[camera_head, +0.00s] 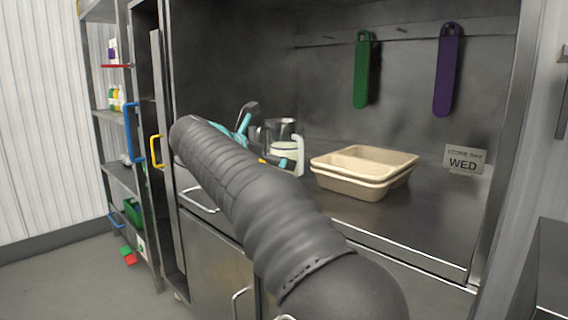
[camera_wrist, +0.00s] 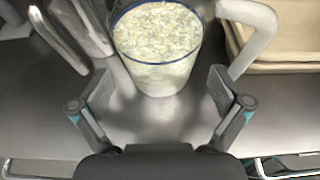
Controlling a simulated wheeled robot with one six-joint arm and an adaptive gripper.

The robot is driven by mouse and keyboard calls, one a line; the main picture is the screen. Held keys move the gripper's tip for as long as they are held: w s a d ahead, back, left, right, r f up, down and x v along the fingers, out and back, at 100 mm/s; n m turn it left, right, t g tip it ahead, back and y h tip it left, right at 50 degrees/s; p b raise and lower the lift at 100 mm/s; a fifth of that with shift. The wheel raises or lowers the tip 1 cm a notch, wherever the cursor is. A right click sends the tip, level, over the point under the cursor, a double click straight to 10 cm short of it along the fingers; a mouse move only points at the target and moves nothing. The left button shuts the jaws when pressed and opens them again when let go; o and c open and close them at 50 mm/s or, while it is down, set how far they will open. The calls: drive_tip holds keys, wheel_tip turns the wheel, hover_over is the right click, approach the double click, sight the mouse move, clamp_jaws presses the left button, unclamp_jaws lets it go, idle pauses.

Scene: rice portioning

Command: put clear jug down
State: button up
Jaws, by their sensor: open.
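The clear jug (camera_wrist: 157,50) is full of pale rice and has a blue rim line. It stands upright on the steel counter. Its white handle (camera_wrist: 250,35) is at the right in the wrist view. In the head view the jug (camera_head: 286,152) is partly hidden behind my gripper and arm. My gripper (camera_wrist: 160,88) is open, with one finger on each side of the jug's lower front. A gap shows between each finger and the jug wall.
Stacked beige trays (camera_head: 365,168) stand on the counter right of the jug. Clear items (camera_wrist: 82,25) lie close on the left in the wrist view. Green (camera_head: 362,75) and purple (camera_head: 448,75) utensils hang on the back wall. The counter's right side is free, near a WED sign (camera_head: 464,160).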

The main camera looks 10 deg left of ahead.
drive_tip(key=v, duration=0.8)
drive_tip(key=shift+s+p, duration=0.2)
drive_tip(key=shift+p, duration=0.25)
drive_tip(key=shift+a+r, duration=0.1)
drive_tip(key=shift+r, duration=0.05)
